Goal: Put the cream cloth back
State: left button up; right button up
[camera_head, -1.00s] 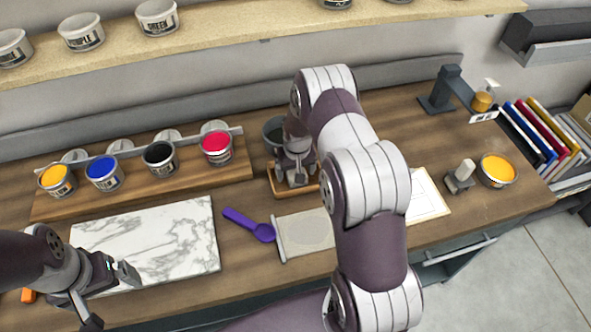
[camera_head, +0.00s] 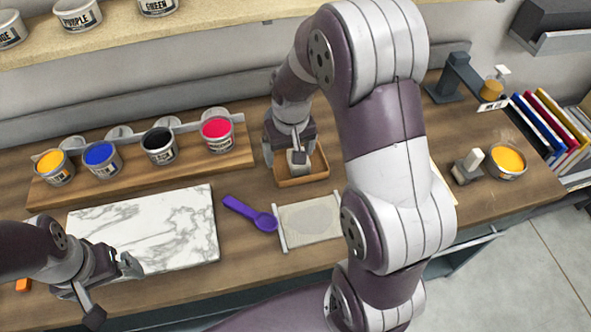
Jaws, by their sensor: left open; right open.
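My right gripper (camera_head: 284,161) points down at a small wooden tray (camera_head: 303,181); its jaws are open, over the tray's left and back part. A small pale patch shows by its fingers, and I cannot tell whether it is cloth or part of the gripper. In front of the tray lies a flat beige sheet (camera_head: 311,219) with a greyish round patch and a white bar along its left edge; my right arm is close to its right side. I cannot tell for sure which is the cream cloth. My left gripper (camera_head: 112,290) is open and empty at the marble slab's front edge.
A marble slab (camera_head: 150,231) and a purple spoon (camera_head: 250,213) lie on the table. Ink tubs stand on a wooden rack (camera_head: 210,166) at the back left. A yellow tub (camera_head: 507,163) and a small stamp-like tool (camera_head: 467,167) are at the right.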

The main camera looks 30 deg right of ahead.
jog(key=s+a+n, duration=0.1)
jog(key=s+a, duration=0.4)
jog(key=s, duration=0.7)
jog(key=shift+s+a+r+n+b, duration=0.15)
jog(key=shift+a+r+n+b, duration=0.15)
jog(key=shift+r+b, duration=0.1)
